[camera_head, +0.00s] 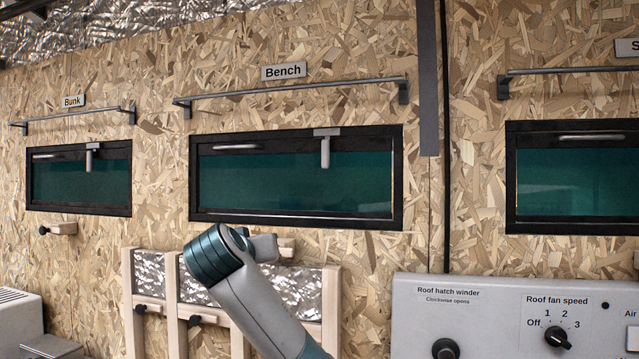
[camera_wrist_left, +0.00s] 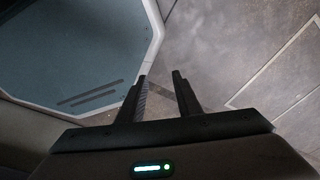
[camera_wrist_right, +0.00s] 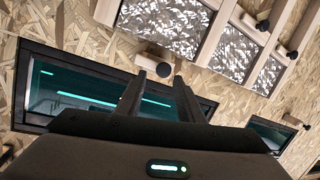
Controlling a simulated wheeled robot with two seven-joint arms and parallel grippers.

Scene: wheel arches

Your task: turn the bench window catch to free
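The bench window (camera_head: 290,215) is a black-framed teal pane under the "Bench" sign (camera_head: 284,71). Its pale catch (camera_head: 325,152) sits at the top of the frame, right of centre, with its lever hanging straight down. My right arm rises in front of the wall below this window; its gripper cannot be made out in the head view. In the right wrist view my right gripper (camera_wrist_right: 159,78) is open and empty, before a window (camera_wrist_right: 28,95) seen upside down; no catch shows there. My left gripper (camera_wrist_left: 162,85) is open and empty above the floor, outside the head view.
A grey rail (camera_head: 290,91) runs above the bench window. The bunk window (camera_head: 80,205) with its own catch (camera_head: 90,157) is at left. Foil-backed wooden frames (camera_head: 331,310) stand below. A control panel (camera_head: 480,290) with knobs is at lower right. A dark knob (camera_wrist_right: 164,70) shows near my right fingertips.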

